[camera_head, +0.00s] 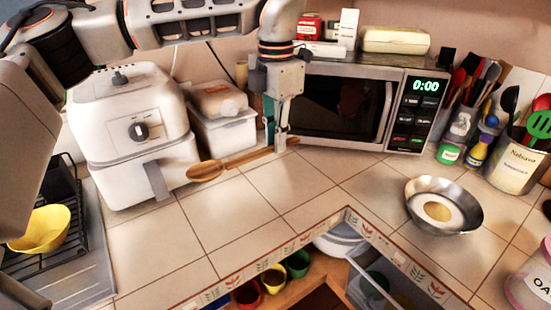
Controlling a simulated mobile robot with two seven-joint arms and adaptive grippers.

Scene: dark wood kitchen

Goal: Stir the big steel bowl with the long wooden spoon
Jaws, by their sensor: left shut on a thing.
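My left gripper (281,138) points down in front of the microwave's left side and is shut on the handle of the long wooden spoon (232,163). The spoon lies roughly level, its oval head (205,172) pointing left in front of the white air fryer. I cannot tell whether the spoon touches the counter. The big steel bowl (470,218) stands upright on the tiled counter at the right, well apart from the spoon, with something yellowish and pale showing at its bottom. My right gripper is not in view.
The microwave (345,105) and white air fryer (130,135) stand along the back. A utensil crock (513,160) and small jars (450,153) are behind the bowl. An open drawer or cupboard (365,285) with colored cups lies below the front edge. The middle counter is clear.

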